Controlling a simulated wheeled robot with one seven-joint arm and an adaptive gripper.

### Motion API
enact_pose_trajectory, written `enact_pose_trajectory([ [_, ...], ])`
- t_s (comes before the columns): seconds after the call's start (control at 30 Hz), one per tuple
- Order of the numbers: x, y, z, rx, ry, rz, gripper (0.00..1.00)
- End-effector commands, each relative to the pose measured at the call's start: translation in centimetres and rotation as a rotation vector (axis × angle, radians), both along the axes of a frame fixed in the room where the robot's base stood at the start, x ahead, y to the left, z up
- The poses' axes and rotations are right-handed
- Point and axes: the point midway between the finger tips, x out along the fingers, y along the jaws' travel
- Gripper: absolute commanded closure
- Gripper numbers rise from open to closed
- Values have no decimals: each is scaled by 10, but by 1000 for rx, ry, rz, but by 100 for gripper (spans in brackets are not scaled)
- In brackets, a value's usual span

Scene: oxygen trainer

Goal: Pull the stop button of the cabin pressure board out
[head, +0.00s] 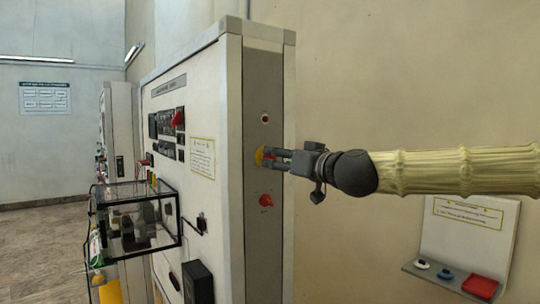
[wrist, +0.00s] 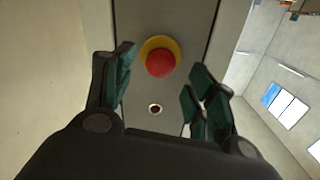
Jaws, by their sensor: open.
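The stop button is a red mushroom head (wrist: 160,63) on a yellow round base (wrist: 147,46), set in the grey side strip (head: 263,90) of a tall white cabinet. In the head view its yellow base (head: 259,156) shows at the fingertips, and the red head is mostly hidden by the fingers. My gripper (head: 276,158) reaches in level from the right. In the wrist view my gripper (wrist: 157,83) is open, with one finger to each side of the red head. I cannot tell whether the fingers touch it.
A small round hole or lamp (head: 265,118) sits above the button and a red rotary knob (head: 266,200) below it. A glass-sided box (head: 140,222) juts from the cabinet front. A wall shelf (head: 440,277) stands at right. Free room lies right of the strip.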

Motion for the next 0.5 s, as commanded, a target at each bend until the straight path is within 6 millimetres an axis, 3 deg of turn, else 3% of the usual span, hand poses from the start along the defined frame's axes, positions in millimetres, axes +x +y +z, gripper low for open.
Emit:
enact_pose_trajectory([
  [0.5,34,25,0,0,0,0,44],
])
